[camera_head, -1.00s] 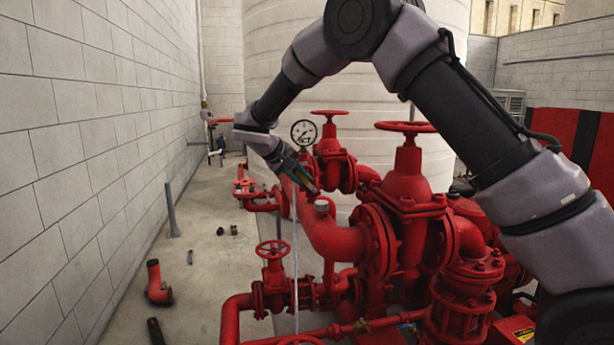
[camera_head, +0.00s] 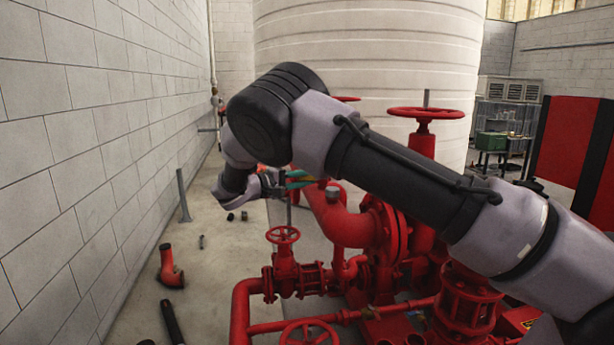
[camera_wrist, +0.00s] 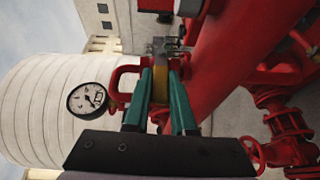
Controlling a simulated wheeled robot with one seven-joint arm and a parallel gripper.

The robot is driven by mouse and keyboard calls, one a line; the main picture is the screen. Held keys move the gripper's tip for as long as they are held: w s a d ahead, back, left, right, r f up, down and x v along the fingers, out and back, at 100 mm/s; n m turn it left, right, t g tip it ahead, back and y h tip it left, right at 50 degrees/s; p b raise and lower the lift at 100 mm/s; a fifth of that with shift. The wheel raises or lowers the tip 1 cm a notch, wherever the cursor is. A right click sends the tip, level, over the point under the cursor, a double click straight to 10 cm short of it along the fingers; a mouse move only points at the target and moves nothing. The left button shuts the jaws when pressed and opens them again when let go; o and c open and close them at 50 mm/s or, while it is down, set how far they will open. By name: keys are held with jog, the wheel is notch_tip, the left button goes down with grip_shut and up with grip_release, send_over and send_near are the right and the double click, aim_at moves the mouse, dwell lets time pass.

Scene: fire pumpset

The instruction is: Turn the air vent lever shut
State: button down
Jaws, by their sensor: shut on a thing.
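The air vent lever (camera_wrist: 161,88) shows in the wrist view as a narrow yellow strip, with a small grey metal fitting (camera_wrist: 166,48) at its far end, beside a large red pipe (camera_wrist: 222,65). My gripper (camera_wrist: 160,75) has green fingers, one on each side of the lever, and is shut on it. In the head view my gripper (camera_head: 300,180) is at the upper end of the red elbow pipe (camera_head: 345,222). There the lever is mostly hidden by the fingers and my wrist, and its exact angle cannot be told.
A pressure gauge (camera_wrist: 88,98) is left of the fingers in the wrist view. Red handwheels (camera_head: 426,114) (camera_head: 283,235) stand around the pipes. A white tank (camera_head: 370,60) is behind, and a block wall (camera_head: 90,130) on the left. Loose pipe pieces (camera_head: 170,268) lie on the floor.

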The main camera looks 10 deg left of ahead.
jog(key=shift+w+d+f+h, duration=0.15)
jog(key=shift+d+h, duration=0.1)
jog(key=shift+h, duration=0.15)
jog(key=c, duration=0.7)
grip_release()
jog(key=shift+d, duration=0.1)
jog(key=shift+c, duration=0.2)
jog(key=shift+a, duration=0.25)
jog(key=shift+s+a, duration=0.2)
jog(key=shift+s, duration=0.1)
jog(key=v, duration=1)
jog(key=shift+d, duration=0.1)
